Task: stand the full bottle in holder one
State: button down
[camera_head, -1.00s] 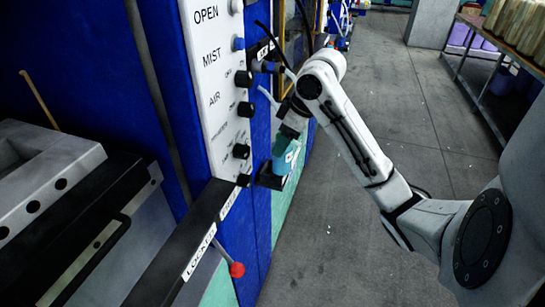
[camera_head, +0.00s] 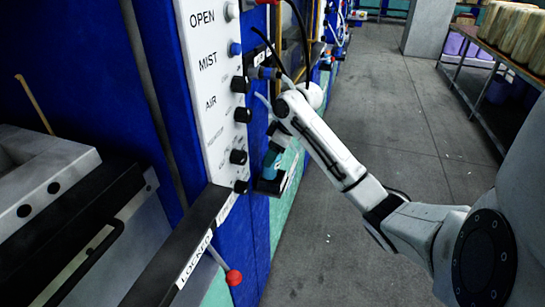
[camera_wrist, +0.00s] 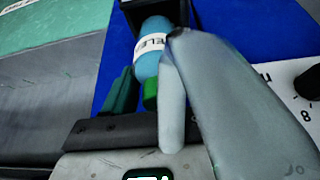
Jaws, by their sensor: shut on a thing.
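The bottle (camera_head: 271,159) is blue and stands roughly upright at the blue press wall in the head view. Its white label shows in the wrist view (camera_wrist: 151,43), with letters only partly readable. My gripper (camera_head: 279,137) is shut on the upper part of the bottle; green finger parts show beside it in the wrist view. A black holder (camera_head: 268,186) juts from the wall directly below the bottle. It also shows at the top of the wrist view (camera_wrist: 190,12). The bottle's base is at the holder; I cannot tell whether it is seated or just above.
A white control panel (camera_head: 207,75) with black knobs is left of the gripper. A red-knobbed lever (camera_head: 233,277) sticks out below. Pale tubes cross close in front of the wrist camera (camera_wrist: 235,100).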

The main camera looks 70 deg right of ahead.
jog(key=shift+a+f, duration=0.2)
jog(key=shift+f, duration=0.4)
jog(key=shift+a+f, duration=0.2)
jog(key=shift+f, duration=0.35)
jog(key=c, duration=0.8)
grip_release()
jog(key=shift+o, duration=0.9)
jog(key=shift+w+d+f, duration=0.1)
jog(key=shift+w+f, duration=0.05)
jog(key=shift+f, duration=0.1)
jog(key=shift+o, duration=0.7)
jog(key=shift+w+r, duration=0.1)
jog(key=shift+o, duration=0.8)
jog(key=shift+d+r, duration=0.15)
jog(key=shift+r, duration=0.1)
